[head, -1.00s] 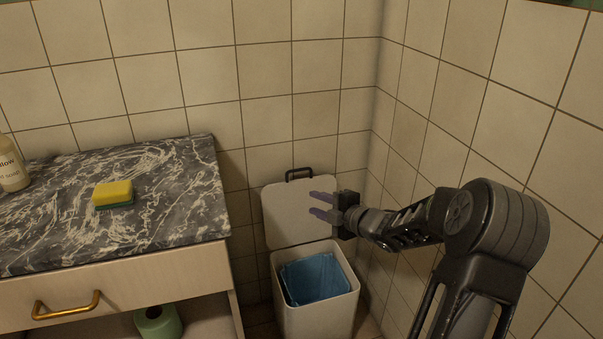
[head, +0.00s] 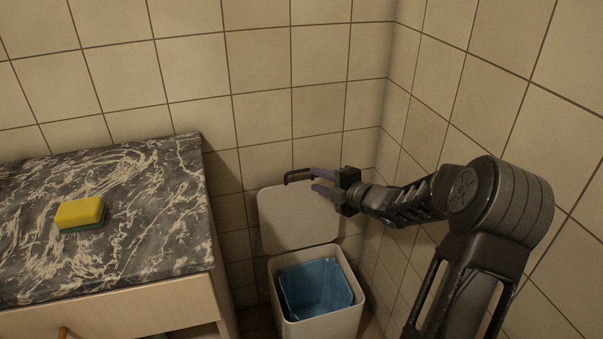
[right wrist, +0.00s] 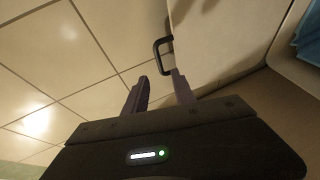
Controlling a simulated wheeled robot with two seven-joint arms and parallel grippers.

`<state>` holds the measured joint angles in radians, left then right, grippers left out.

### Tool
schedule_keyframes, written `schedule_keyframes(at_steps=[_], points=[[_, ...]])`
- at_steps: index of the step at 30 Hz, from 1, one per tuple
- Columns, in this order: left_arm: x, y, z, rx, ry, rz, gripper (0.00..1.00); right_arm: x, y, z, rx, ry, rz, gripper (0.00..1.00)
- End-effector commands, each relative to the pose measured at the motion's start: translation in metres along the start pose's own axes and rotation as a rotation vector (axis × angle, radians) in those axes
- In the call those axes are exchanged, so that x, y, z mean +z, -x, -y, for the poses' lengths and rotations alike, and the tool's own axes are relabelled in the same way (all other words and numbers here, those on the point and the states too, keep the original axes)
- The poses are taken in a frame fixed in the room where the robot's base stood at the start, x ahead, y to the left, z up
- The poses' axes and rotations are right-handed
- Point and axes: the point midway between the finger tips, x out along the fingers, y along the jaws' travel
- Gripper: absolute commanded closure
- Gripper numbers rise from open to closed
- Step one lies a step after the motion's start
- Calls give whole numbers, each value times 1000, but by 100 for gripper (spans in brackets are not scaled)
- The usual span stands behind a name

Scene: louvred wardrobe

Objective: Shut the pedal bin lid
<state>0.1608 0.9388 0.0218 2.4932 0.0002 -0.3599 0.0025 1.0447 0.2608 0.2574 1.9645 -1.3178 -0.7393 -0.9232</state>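The pedal bin (head: 318,325) is a white box with a blue liner (head: 316,287) inside, standing on the floor in the corner. Its lid (head: 290,222) stands up open at the back, against the tiled wall. A dark handle (head: 298,176) is on the lid's top edge. My right gripper (head: 314,181) is open and empty beside the handle, at the lid's upper right. In the right wrist view the two fingers (right wrist: 160,92) are apart, with the handle (right wrist: 162,55) just beyond their tips. I cannot tell whether they touch it. My left gripper is not in view.
A dark marble counter (head: 130,235) over a pale drawer stands left of the bin, with a yellow and green sponge (head: 80,214) on it. Tiled walls close in behind and to the right of the bin. Space above the bin's opening is clear.

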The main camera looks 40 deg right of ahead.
Motion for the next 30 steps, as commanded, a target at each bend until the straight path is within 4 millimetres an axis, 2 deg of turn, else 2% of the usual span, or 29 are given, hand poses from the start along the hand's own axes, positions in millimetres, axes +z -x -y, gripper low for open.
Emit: schedule_keyframes(at_steps=[5,13,18,28,30], points=[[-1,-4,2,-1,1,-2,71,-1,-14,1,1,-1,-3,68],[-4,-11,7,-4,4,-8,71,-1,-56,2,2,-2,-2,68],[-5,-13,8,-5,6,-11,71,0,-74,1,1,-1,-1,68],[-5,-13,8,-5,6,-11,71,0,-77,0,1,0,0,68],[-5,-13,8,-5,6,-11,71,0,-77,0,0,0,0,74]])
